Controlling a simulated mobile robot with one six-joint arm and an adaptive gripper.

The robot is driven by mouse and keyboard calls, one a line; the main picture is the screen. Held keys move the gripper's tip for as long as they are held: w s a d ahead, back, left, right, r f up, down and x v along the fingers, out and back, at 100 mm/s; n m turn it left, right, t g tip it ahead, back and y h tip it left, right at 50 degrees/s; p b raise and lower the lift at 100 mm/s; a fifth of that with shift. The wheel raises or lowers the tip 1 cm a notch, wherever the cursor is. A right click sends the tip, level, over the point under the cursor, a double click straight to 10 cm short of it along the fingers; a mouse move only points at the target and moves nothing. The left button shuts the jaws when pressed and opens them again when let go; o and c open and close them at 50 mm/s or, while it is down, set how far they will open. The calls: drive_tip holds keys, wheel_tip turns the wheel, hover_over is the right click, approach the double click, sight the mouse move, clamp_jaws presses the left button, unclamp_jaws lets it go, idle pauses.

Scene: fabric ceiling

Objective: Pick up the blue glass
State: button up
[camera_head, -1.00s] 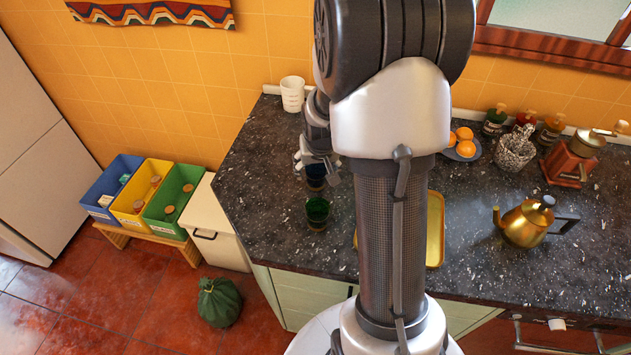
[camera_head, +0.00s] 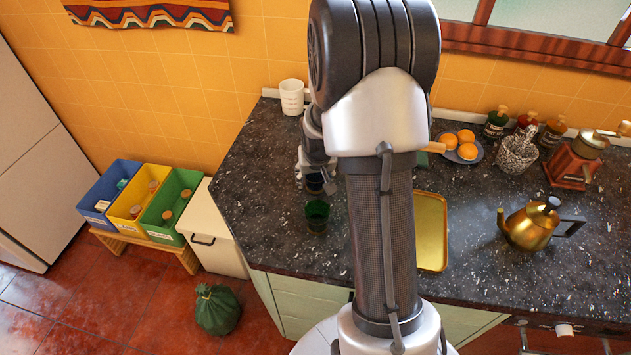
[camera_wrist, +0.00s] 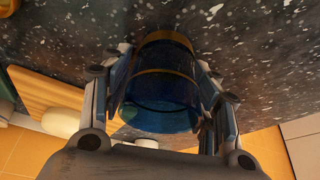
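The blue glass (camera_wrist: 165,85) is a see-through dark blue cup with golden bands. In the wrist view it stands between the two fingers of my gripper (camera_wrist: 163,75), one finger close along each side. Whether the fingers press on it cannot be told. In the head view my gripper (camera_head: 318,172) is low over the counter at the blue glass (camera_head: 314,184), which is mostly hidden by the gripper. A dark green glass (camera_head: 317,214) stands just in front of it on the speckled dark counter (camera_head: 275,215).
A golden tray (camera_head: 431,232) lies right of my arm. A brass teapot (camera_head: 531,224), a plate of oranges (camera_head: 462,150) and several bottles stand farther right. A white cup (camera_head: 292,97) stands at the back left. The counter left of the glasses is clear.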

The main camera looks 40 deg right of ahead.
drive_tip(key=c, duration=0.8)
drive_tip(key=shift+c, duration=0.2)
drive_tip(key=shift+r, duration=0.15)
